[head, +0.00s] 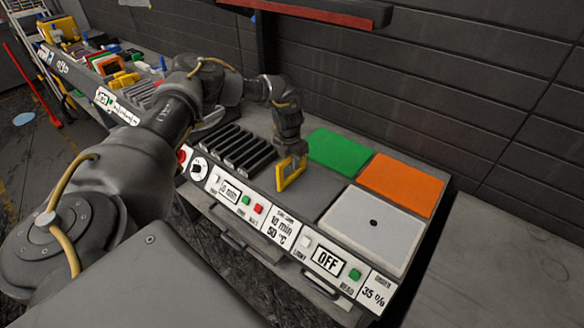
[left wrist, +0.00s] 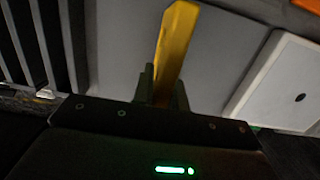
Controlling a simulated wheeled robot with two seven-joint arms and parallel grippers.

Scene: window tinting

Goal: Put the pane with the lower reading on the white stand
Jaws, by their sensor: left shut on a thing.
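My left gripper (head: 290,152) is shut on a yellow-framed pane (head: 291,174) and holds it upright over the grey bench top. In the left wrist view the pane shows edge-on as a yellow bar (left wrist: 176,45) between the fingers (left wrist: 162,90). A white plate (head: 375,227) with a dark spot in its middle lies right of the pane, apart from it; it also shows in the left wrist view (left wrist: 275,85). No other pane can be made out for sure. My right gripper is out of view.
A green plate (head: 339,152) and an orange plate (head: 402,184) lie behind the white one. A black slotted rack (head: 236,150) stands left of the pane. A front panel carries buttons and a 35 % label (head: 374,294). Cluttered items (head: 120,80) fill the far left bench.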

